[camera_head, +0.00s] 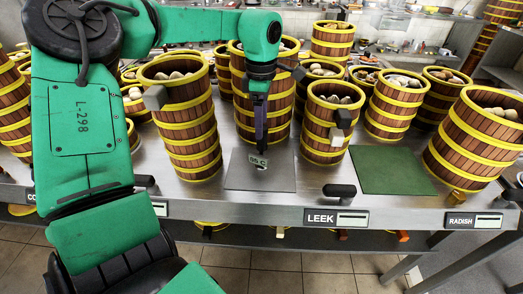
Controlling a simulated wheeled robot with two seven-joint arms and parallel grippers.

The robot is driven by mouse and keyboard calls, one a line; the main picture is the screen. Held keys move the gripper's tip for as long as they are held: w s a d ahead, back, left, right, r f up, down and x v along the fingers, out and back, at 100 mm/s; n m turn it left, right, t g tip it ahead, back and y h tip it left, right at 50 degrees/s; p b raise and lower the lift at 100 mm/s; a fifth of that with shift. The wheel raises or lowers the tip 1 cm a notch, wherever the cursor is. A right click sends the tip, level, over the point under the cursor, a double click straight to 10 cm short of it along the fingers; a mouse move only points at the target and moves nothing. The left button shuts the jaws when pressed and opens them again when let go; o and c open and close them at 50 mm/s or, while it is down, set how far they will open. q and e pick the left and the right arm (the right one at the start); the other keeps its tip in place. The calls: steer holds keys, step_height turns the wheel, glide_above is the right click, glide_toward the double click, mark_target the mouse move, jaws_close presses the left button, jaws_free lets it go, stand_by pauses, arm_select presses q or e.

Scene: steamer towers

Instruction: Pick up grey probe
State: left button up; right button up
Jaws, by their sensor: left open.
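My left gripper (261,143) points straight down in front of a wooden steamer tower with yellow bands (282,105). Its dark fingers hang over a grey mat (272,181) on the steel counter, and it is open. A small tag reading "85 C" (258,163) shows just below the fingertips, at the mat's middle. It may be the readout of the grey probe; the probe's body is not clearly made out, being thin or hidden by the fingers. I cannot tell whether the fingers are around it or only near it. My right gripper is not in view.
Steamer towers filled with pale round items stand close on both sides, at left (190,135), right (328,145) and far right (466,150). A green mat (390,170) lies bare. The counter's front edge carries a LEEK label (321,217) and a RADISH label (460,221).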

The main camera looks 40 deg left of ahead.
arm_select(q)
steer(key=shift+s+f+p, duration=0.1)
steer(key=shift+f+p, duration=0.2)
steer(key=shift+f, duration=1.65)
steer(key=shift+d, duration=0.1)
jaws_close()
step_height(320, 180, up, 10)
steer(key=shift+r+b, duration=0.1)
steer(key=shift+b, duration=0.4)
steer(key=c, duration=0.9)
jaws_free()
steer(key=shift+c, duration=0.2)
jaws_close()
